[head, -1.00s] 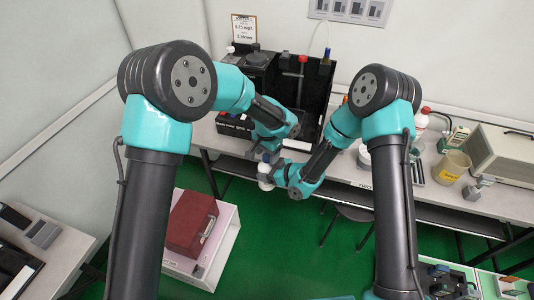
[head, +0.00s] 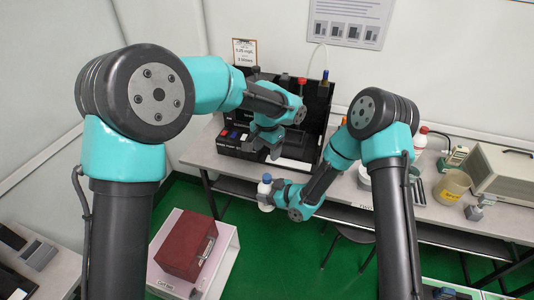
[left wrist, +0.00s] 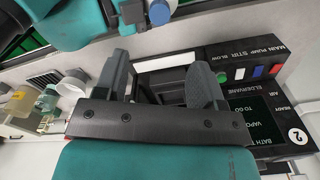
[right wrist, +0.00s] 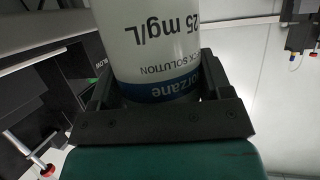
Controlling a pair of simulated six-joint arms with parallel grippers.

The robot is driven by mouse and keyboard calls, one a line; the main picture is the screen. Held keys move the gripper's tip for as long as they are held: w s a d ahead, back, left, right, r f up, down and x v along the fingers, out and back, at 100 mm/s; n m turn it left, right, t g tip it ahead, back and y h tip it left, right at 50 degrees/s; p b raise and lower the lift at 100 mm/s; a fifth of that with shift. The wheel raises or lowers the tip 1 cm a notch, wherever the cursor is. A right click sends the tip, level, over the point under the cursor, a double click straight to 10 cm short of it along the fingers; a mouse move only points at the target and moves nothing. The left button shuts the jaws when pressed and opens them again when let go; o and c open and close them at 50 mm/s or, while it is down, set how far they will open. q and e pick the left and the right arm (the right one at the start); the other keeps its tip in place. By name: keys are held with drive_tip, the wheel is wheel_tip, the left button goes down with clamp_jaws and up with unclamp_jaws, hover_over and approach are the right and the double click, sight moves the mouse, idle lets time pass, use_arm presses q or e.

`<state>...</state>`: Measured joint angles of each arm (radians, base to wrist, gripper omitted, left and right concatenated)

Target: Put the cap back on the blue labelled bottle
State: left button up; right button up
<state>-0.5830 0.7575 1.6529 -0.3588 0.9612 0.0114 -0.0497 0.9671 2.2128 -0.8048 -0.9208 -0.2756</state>
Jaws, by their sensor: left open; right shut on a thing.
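The blue labelled bottle (head: 266,193) is white and stands roughly upright, held above the floor in front of the bench. In the right wrist view its label (right wrist: 160,85) shows a blue band and the print 25 mg/L. A blue cap (head: 267,178) sits on its top; it also shows in the left wrist view (left wrist: 160,13). I cannot tell how tightly it sits. My right gripper (head: 274,192) is shut around the bottle's body. My left gripper (head: 267,153) is open and empty, above the bottle and apart from the cap.
A black apparatus (head: 240,152) with coloured buttons stands on the bench behind my left gripper. A red-capped bottle (head: 420,140) and a beaker with a yellow label (head: 452,186) stand at the right. A red case (head: 186,243) lies on a white cabinet below.

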use_arm(q)
drive_tip(key=shift+f, duration=0.1)
idle(0.3)
drive_tip(key=s+a+f+n+h, duration=0.2)
drive_tip(key=s+a+f, duration=0.2)
drive_tip(key=a+f, duration=0.5)
drive_tip(key=s+a+f+n+h, duration=0.1)
drive_tip(key=s+a+f+n, duration=0.4)
drive_tip(key=f, duration=0.8)
drive_tip(key=s+a+f+n, duration=0.4)
drive_tip(key=s+a+f, duration=0.5)
drive_tip(key=s+a, duration=0.4)
drive_tip(key=shift+s+f+t+h, duration=0.2)
drive_tip(key=shift+s+t+h, duration=0.2)
drive_tip(key=shift+s, duration=0.75)
use_arm(e)
drive_tip(key=shift+r, duration=0.1)
